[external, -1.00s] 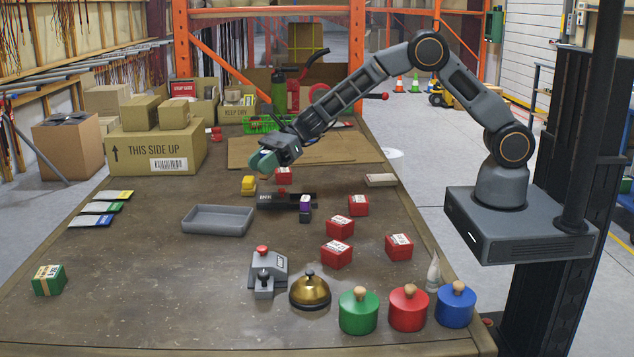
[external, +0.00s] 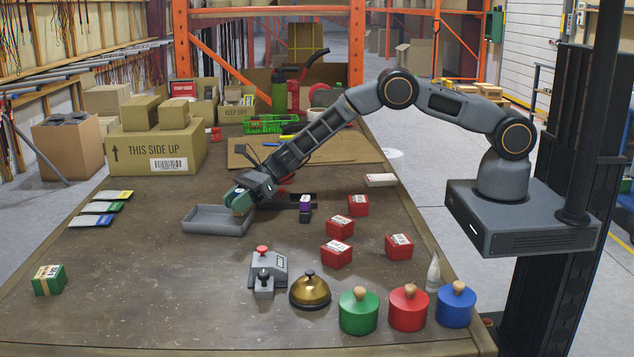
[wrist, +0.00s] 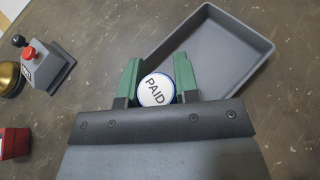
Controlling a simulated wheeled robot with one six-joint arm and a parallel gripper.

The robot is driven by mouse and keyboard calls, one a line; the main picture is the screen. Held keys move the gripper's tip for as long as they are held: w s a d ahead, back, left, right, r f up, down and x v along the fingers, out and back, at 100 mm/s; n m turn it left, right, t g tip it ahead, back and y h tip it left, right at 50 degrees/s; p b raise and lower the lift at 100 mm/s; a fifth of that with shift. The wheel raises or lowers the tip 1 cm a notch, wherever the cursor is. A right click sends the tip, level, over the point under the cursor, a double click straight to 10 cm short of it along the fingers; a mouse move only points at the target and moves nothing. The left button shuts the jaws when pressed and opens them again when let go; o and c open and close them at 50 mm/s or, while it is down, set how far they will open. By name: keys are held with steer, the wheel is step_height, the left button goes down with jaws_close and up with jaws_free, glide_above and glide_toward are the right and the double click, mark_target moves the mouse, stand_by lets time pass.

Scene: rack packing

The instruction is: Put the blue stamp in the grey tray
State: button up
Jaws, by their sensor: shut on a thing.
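My gripper (external: 240,203) is at the right end of the grey tray (external: 213,233), low over or beside its rim. In the wrist view, the green fingers (wrist: 156,74) are shut around a round stamp with a white PAID face and a blue rim (wrist: 156,90). The grey tray (wrist: 263,82) is empty in the wrist view and lies beyond and to the right of the fingers, its near edge partly behind the right finger. The height of the stamp above the tray is hard to judge.
A black stamp rack (external: 308,194) stands right of the tray, partly behind my arm. Several red boxes (external: 336,254) lie to the right. The table left of the tray is mostly clear.

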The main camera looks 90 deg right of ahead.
steer(key=shift+f+b, duration=0.65)
steer(key=shift+b, duration=0.25)
steer(key=o, duration=0.9)
